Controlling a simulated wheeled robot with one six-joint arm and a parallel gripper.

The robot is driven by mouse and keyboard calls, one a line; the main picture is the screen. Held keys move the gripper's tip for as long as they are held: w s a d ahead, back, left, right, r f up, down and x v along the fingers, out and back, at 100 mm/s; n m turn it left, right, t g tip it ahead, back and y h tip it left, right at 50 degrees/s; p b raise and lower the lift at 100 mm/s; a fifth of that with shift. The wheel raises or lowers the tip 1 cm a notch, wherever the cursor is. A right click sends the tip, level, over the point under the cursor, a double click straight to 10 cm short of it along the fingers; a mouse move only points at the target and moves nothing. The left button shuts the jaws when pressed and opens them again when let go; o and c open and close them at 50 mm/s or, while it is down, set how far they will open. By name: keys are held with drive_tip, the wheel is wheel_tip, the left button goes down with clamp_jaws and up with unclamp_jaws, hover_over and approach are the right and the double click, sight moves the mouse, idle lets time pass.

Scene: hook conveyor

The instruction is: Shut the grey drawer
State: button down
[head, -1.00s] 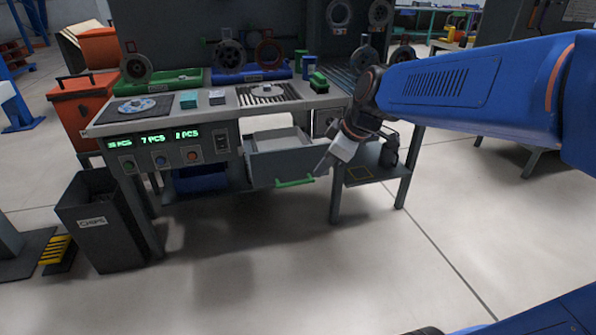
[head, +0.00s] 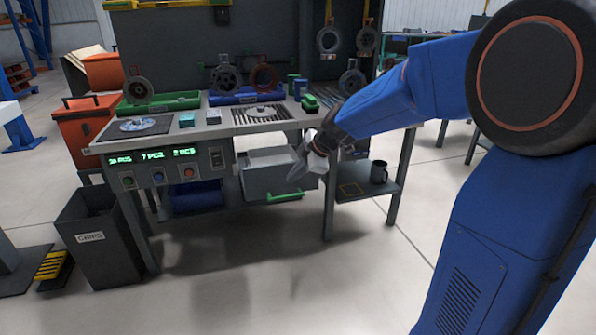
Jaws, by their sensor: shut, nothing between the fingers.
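The grey drawer (head: 270,183) hangs under the right part of the workbench and is pulled open. Its inside shows pale above the front panel. A green handle (head: 285,196) runs along the lower front of the drawer. My gripper (head: 296,174) is shut and empty, at the right end of the drawer, above the handle. It overlaps the drawer's right side in the picture; I cannot tell whether it touches. My wrist hides the drawer's right rear corner.
The workbench top (head: 190,135) carries a dark mat, small blocks and a grille. A chips bin (head: 97,240) stands at the left front. A lower shelf (head: 365,185) with a dark mug (head: 379,172) is at the right. The floor in front is clear.

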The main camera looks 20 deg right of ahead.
sight(264, 149)
drive_tip(key=w+f, duration=0.1)
drive_tip(key=w+a+f, duration=0.1)
drive_tip(key=w+f, duration=0.1)
drive_tip(key=w+a+f, duration=0.1)
drive_tip(key=w, duration=0.1)
drive_tip(key=shift+w+f, duration=0.15)
drive_tip(key=shift+w, duration=0.6)
drive_tip(key=shift+w, duration=0.1)
drive_tip(key=w, duration=2.5)
drive_tip(key=shift+w, duration=1.1)
drive_tip(key=shift+r, duration=0.25)
